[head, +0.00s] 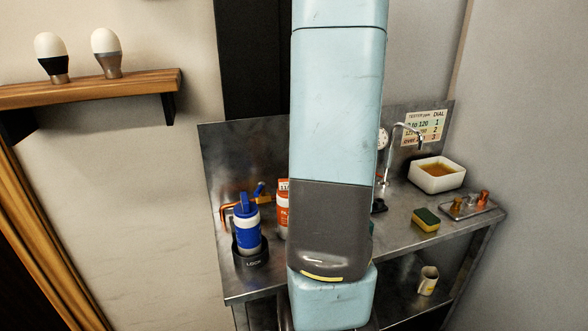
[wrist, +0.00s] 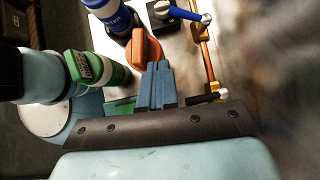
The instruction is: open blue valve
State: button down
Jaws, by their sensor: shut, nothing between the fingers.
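In the head view a blue lever (head: 258,189) shows just behind the blue-and-white bottle (head: 247,232). My gripper (wrist: 158,70) is shut and empty in the wrist view. Its fingertips appear below the lever in the picture, apart from it, and close to an orange part (wrist: 143,48). In the head view my arm hides the gripper.
A green-and-white canister (wrist: 95,68) and a blue one (wrist: 108,12) stand left of my fingers. A black handle (wrist: 207,97) lies right of them. On the metal bench are a black holder (head: 251,258), a sponge (head: 426,219) and a white basin (head: 436,181).

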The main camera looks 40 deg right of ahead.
jog(key=s+a+r+n+h, duration=0.2)
jog(key=s+a+r+n, duration=0.1)
jog(key=a+n, duration=0.4)
jog(key=s+a+r+n+t+h, duration=0.1)
jog(key=s+a+r+n+h, duration=0.1)
jog(key=a+n, duration=0.6)
jog(key=s+a+r+n+t+h, duration=0.1)
jog(key=s+a+r+n+h, duration=0.2)
jog(key=a+n, duration=0.4)
jog(key=shift+s+a+r+n, duration=0.4)
jog(key=shift+s+a+r, duration=0.45)
jog(key=shift+a, duration=0.4)
